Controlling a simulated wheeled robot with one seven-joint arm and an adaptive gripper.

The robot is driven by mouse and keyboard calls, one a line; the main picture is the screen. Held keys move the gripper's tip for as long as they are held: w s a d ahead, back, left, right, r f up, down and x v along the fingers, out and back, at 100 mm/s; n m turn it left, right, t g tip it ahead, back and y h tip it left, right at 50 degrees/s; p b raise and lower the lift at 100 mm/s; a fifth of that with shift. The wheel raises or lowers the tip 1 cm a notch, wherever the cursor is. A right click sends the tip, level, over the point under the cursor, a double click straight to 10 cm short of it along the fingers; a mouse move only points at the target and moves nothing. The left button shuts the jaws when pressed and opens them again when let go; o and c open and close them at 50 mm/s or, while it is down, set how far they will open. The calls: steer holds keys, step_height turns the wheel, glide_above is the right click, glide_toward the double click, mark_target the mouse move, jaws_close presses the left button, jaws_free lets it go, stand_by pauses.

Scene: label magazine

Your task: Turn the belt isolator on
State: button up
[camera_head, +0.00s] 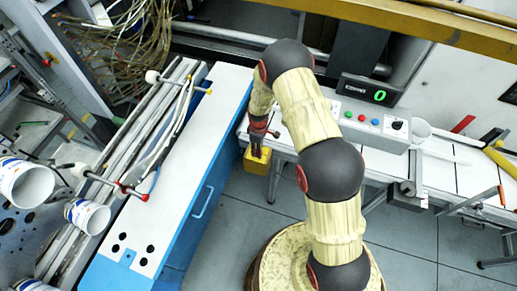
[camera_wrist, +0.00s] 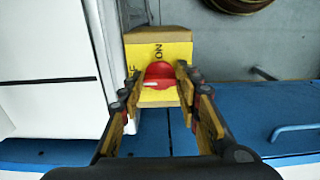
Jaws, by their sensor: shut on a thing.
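The belt isolator is a yellow box (camera_wrist: 174,44) with a red knob (camera_wrist: 159,76) on its face. "ON" is printed above the knob, and part of another letter shows at the left. In the head view the yellow box (camera_head: 257,161) sits by the right side of the white and blue bench. My gripper (camera_wrist: 160,88) is closed around the red knob, one finger on each side. In the head view my gripper (camera_head: 257,148) reaches down onto the box and hides the knob.
The white and blue bench (camera_head: 185,150) lies left of the box. A control panel (camera_head: 370,122) with several coloured buttons and a green "0" display (camera_head: 380,96) stand at the right. White label rolls (camera_head: 88,216) are at the far left.

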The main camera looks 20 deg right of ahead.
steer(key=shift+m, duration=0.4)
steer(key=shift+c, duration=0.2)
steer(key=m+b, duration=0.2)
steer(key=shift+m, duration=0.4)
steer(key=m+b, duration=0.2)
steer(key=m, duration=0.3)
steer(key=shift+a, duration=0.15)
steer(key=m+b, duration=0.1)
steer(key=m, duration=0.3)
steer(key=shift+m+b, duration=0.35)
steer(key=shift+m, duration=0.05)
steer(key=m+b, duration=0.1)
steer(key=m, duration=0.3)
steer(key=shift+a, duration=0.1)
steer(key=shift+m, duration=0.4)
steer(key=o, duration=1.1)
steer(key=shift+o, duration=0.3)
